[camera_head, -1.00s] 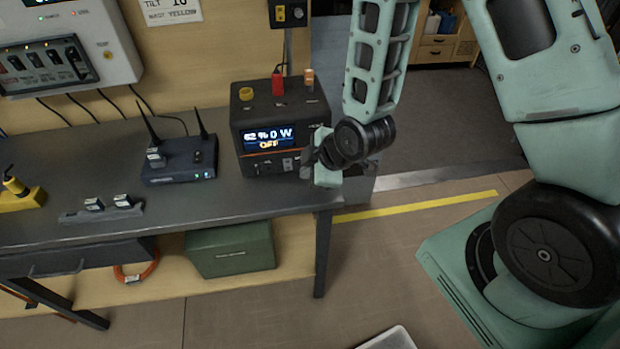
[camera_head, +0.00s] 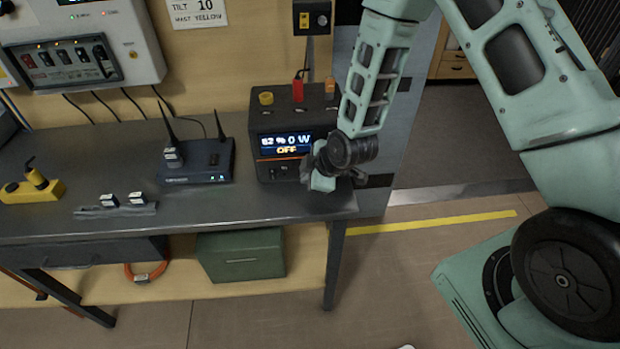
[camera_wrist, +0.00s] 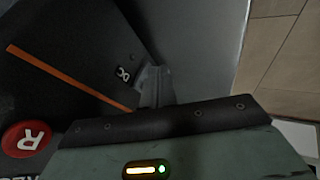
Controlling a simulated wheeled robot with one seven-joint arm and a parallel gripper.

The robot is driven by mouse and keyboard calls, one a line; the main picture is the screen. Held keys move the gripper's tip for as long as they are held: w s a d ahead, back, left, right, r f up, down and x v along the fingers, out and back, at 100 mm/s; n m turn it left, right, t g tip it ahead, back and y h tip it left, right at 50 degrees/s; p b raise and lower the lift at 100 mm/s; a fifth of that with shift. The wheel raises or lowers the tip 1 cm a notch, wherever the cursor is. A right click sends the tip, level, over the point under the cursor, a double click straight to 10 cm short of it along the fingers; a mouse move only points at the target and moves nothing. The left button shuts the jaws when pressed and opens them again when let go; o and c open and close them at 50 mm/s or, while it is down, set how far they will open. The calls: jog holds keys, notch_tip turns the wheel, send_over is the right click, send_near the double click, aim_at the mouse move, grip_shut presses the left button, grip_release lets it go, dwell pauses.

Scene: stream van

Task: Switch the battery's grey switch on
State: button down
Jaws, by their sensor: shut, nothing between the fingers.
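The battery (camera_head: 264,172) is a dark box at the right end of the bench, with an orange line across its front. Its lit display (camera_head: 285,144) reads 62 %, 0 W and OFF. My gripper (camera_head: 313,176) is at the lower right of the battery's front, shut and empty, and covers part of it. I cannot make out the grey switch.
A black router (camera_head: 195,172) with two antennas stands left of the battery. A small strip (camera_head: 115,210) and a yellow device (camera_head: 33,188) lie farther left. Colored plugs top the battery. The wall box (camera_head: 90,45) hangs behind. Floor right of the bench is open.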

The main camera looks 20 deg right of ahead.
jog(key=shift+w+f, duration=0.1)
jog(key=shift+w+f+b, duration=0.2)
jog(key=shift+b, duration=0.4)
jog(key=shift+r, duration=0.2)
jog(key=shift+r+p, duration=0.1)
jog(key=shift+p, duration=0.25)
